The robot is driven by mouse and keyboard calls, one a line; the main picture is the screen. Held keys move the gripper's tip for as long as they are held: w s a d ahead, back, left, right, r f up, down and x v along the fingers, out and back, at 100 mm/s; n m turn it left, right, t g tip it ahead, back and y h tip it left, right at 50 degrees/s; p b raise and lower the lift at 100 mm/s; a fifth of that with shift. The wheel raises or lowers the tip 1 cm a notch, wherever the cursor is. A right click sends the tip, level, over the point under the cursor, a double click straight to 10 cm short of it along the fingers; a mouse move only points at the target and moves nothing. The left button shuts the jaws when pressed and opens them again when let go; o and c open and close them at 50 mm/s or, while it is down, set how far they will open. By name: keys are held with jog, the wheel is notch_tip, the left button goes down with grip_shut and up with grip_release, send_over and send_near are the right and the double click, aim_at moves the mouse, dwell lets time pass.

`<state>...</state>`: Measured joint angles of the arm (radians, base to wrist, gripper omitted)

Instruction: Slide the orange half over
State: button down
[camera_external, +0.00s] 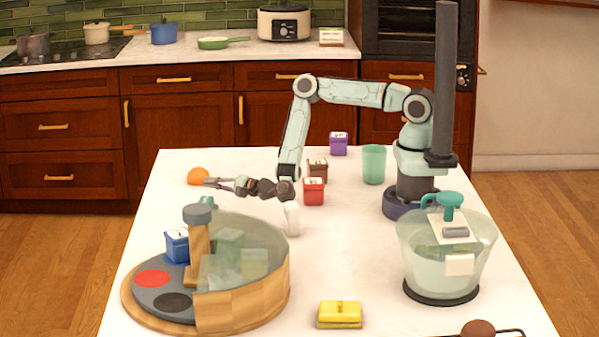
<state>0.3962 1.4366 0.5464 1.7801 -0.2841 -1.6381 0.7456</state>
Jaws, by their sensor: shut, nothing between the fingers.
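The orange half (198,176) rests on the white table (350,262) near its far left edge, with its rounded orange side showing. My gripper (208,183) reaches left from the end of my arm, low over the table. Its fingertips are shut and empty, right beside the orange half's right side. From this view I cannot tell whether they touch it. The cut face of the orange half is not visible.
Red (313,191), brown (318,169) and purple (338,143) boxes and a green cup (373,164) stand right of my gripper. The table's left edge is close to the orange half.

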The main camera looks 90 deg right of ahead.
jog(key=c, duration=1.1)
grip_release()
jog(key=shift+r, duration=0.15)
jog(key=shift+c, duration=0.2)
jog(key=o, duration=1.1)
notch_tip(320, 180, up, 5)
jog(key=shift+d+f, duration=0.1)
jog(key=shift+o, duration=0.2)
jog(key=w+d+m+g, duration=0.25)
jog(key=d+m, duration=0.45)
jog(key=m, duration=0.4)
jog(key=m+g+h, duration=0.1)
jog(key=m+g, duration=0.2)
jog(key=m, duration=0.6)
send_over(204, 172)
jog(key=s+a, duration=0.2)
jog(key=s, duration=0.2)
jog(key=f, duration=0.7)
jog(key=shift+w+f, duration=0.2)
jog(key=shift+f, duration=0.3)
jog(key=shift+x, duration=3.4)
